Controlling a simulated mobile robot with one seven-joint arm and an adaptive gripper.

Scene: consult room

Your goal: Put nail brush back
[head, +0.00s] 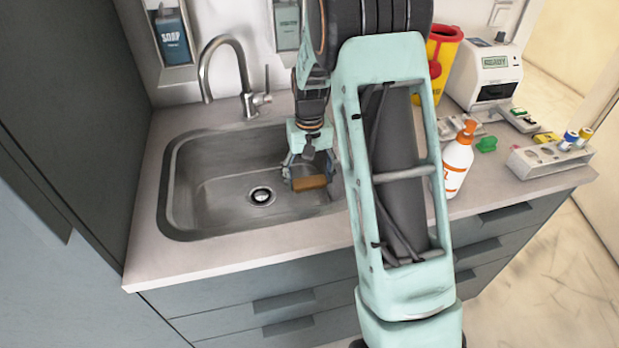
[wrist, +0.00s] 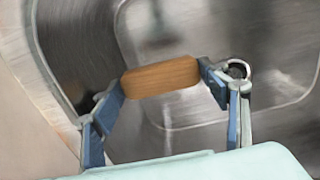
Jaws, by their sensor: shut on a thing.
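The nail brush (head: 311,183) has a brown wooden back and shows as a small block in the head view. In the wrist view the brush (wrist: 160,78) lies crosswise between the two fingertips. My gripper (head: 306,178) is shut on it, with a finger at each end; the gripper also shows in the wrist view (wrist: 162,80). The brush is over the right part of the steel sink (head: 180,222). I cannot tell how high it is above the basin floor. Its bristles are hidden.
The tap (head: 242,72) stands behind the sink, with a soap dispenser (head: 172,40) on the wall to its left. The counter front is clear.

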